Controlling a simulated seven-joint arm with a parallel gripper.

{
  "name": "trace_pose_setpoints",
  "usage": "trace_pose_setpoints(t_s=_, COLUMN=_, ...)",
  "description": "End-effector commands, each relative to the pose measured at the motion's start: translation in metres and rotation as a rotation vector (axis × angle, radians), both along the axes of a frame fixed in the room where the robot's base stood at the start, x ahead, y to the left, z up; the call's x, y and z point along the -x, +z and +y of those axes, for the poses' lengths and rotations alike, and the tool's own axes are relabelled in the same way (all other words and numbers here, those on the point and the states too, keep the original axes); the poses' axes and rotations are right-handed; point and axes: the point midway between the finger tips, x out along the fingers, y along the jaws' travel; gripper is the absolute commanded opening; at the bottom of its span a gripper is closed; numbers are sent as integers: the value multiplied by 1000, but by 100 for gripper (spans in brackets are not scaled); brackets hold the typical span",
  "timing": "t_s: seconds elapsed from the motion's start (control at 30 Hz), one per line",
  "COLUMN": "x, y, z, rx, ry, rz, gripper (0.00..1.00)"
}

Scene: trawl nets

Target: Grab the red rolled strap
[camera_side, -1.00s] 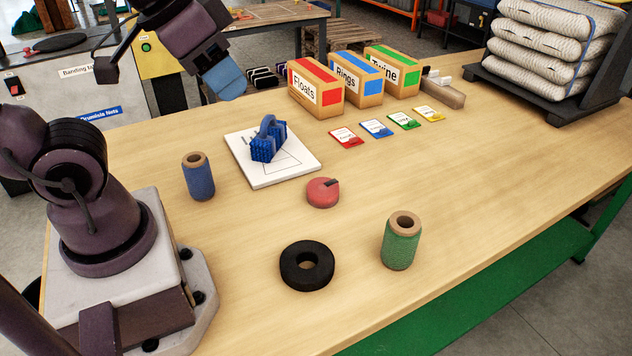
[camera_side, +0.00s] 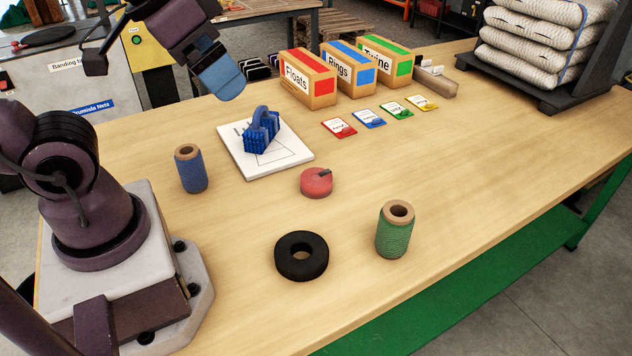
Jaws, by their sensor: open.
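The red rolled strap (camera_side: 316,182) is a small round coil with a dark tab on top. It lies on the bare wooden table in the middle of the view. My gripper (camera_side: 222,80), with blue fingers, is raised at the upper left, above the table's back-left area. It is open and well apart from the strap. No object shows between its fingers, though the far finger is mostly hidden.
Labelled boxes (camera_side: 308,80) stand farther back.

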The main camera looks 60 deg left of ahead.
Motion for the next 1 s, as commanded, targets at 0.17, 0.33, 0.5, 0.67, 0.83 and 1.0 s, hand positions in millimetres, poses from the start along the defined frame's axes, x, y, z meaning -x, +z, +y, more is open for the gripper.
trace_pose_setpoints(t_s=0.17, x=-6, y=-17, z=9, rx=-3, ry=47, rz=90, gripper=100)
trace_pose_setpoints(t_s=0.33, x=-32, y=-43, z=25, rx=-31, ry=80, rz=254, gripper=100)
trace_pose_setpoints(t_s=0.5, x=-69, y=-74, z=45, rx=-102, ry=-87, rz=396, gripper=100)
trace_pose_setpoints(t_s=0.67, x=-104, y=-114, z=65, rx=-154, ry=-385, rz=498, gripper=100)
trace_pose_setpoints(t_s=0.83, x=-140, y=-167, z=84, rx=-193, ry=-827, rz=538, gripper=100)
trace_pose_setpoints(t_s=1.0, x=-171, y=-214, z=96, rx=-254, ry=-1326, rz=475, gripper=100)
